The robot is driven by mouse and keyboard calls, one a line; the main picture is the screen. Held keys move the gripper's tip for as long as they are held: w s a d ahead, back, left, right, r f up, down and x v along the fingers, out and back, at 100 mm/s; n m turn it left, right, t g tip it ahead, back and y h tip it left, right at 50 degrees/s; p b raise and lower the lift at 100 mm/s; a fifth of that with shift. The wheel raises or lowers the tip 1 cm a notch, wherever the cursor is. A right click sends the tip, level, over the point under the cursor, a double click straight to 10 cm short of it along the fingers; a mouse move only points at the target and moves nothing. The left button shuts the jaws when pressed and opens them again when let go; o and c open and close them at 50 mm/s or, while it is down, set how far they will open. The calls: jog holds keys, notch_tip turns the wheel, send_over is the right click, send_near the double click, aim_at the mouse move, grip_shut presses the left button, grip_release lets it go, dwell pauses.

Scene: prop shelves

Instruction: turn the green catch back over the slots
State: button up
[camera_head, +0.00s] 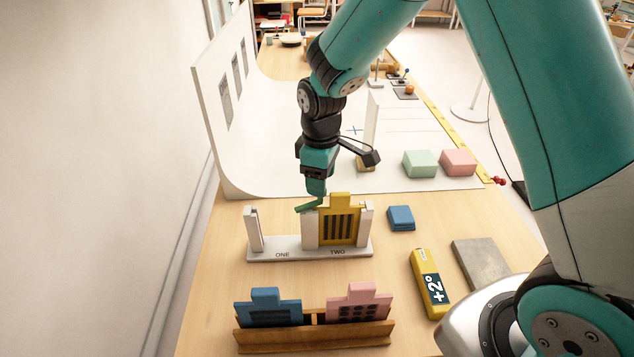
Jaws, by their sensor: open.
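The green catch (308,206) is a small bar near the top of the middle post of the white slot stand (285,254). It points out to the left and slants. The slot marked TWO holds a yellow plate (340,224) with dark bars, standing upright. The slot marked ONE, to its left, is empty. My gripper (316,192) points down just above the catch, beside the top of the yellow plate. It is open. Its fingertips are small here, and I cannot tell whether they touch the catch.
A wooden rack (315,336) in front holds a blue plate (268,309) and a pink plate (352,304). A blue block (401,218), a yellow +2° piece (429,284) and a grey slab (481,264) lie right. A white curved backdrop (280,150) stands behind.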

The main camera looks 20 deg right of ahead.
jog(key=shift+f, duration=1.25)
jog(key=c, duration=0.9)
jog(key=shift+s+m, duration=0.1)
jog(key=shift+m, duration=0.5)
jog(key=o, duration=0.9)
notch_tip(320, 180, up, 18)
jog(key=b, duration=0.2)
jog(key=shift+f, duration=0.2)
